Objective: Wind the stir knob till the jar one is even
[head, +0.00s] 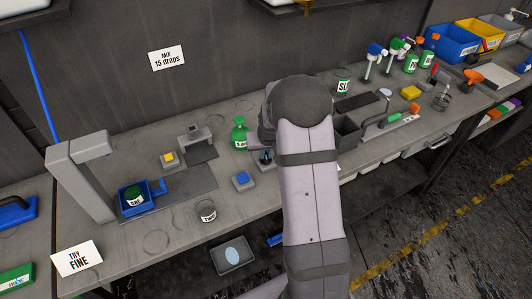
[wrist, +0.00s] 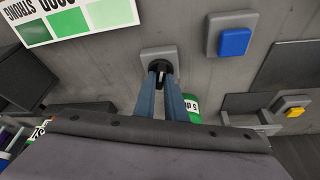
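In the wrist view my gripper (wrist: 161,74) points at a small black knob (wrist: 160,66) on a square grey base, which I take as the stir knob. Its two blue-grey fingers converge on the knob's two sides and look closed on it. In the head view my gripper (head: 266,157) is low over the bench, and my arm hides most of the knob. A dark jar with green contents (head: 134,194) stands in a blue holder under a grey arch at left. How even the contents are cannot be told.
A blue button (head: 241,179) and a yellow button (head: 168,157) sit on grey bases. A green bottle (head: 239,136) stands just left of my gripper. A dark bin (head: 347,130) is at right. Signs read "MIX 15 drops" (head: 167,58) and "TRY FINE" (head: 77,259).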

